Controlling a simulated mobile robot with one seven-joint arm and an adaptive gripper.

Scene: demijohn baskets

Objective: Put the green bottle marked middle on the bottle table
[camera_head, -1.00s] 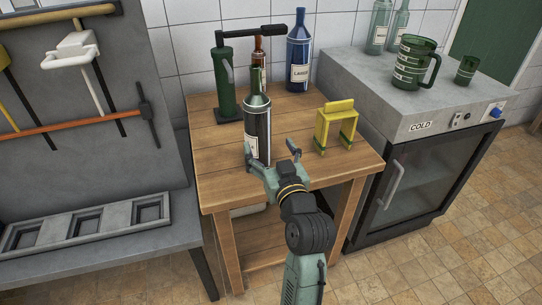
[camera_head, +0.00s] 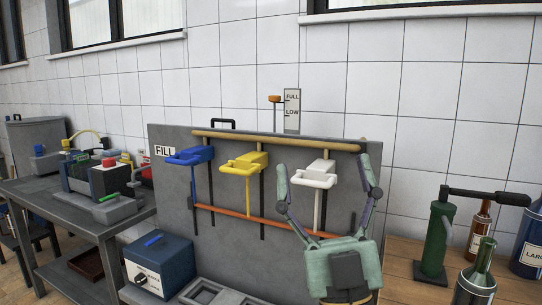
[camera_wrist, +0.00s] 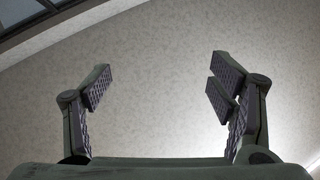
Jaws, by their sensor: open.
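A green glass bottle (camera_head: 476,281) stands upright at the lower right of the head view, its base cut off by the picture's edge. No marking on it is readable. It stands on a wooden table (camera_head: 402,262), of which only a corner shows. Whether this is the bottle table, I cannot tell. My gripper (camera_head: 325,178) is raised left of the bottle and well apart from it, with fingers spread and empty. In the wrist view my gripper (camera_wrist: 160,82) is open, with only a plain pale surface between its fingers.
A grey panel (camera_head: 168,222) with blue (camera_head: 190,156), yellow (camera_head: 245,164) and white (camera_head: 316,174) taps stands behind my gripper. A dark green lever device (camera_head: 437,245), a brown bottle (camera_head: 480,226) and a blue bottle (camera_head: 531,246) crowd the wooden table. A blue box (camera_head: 160,266) stands lower left.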

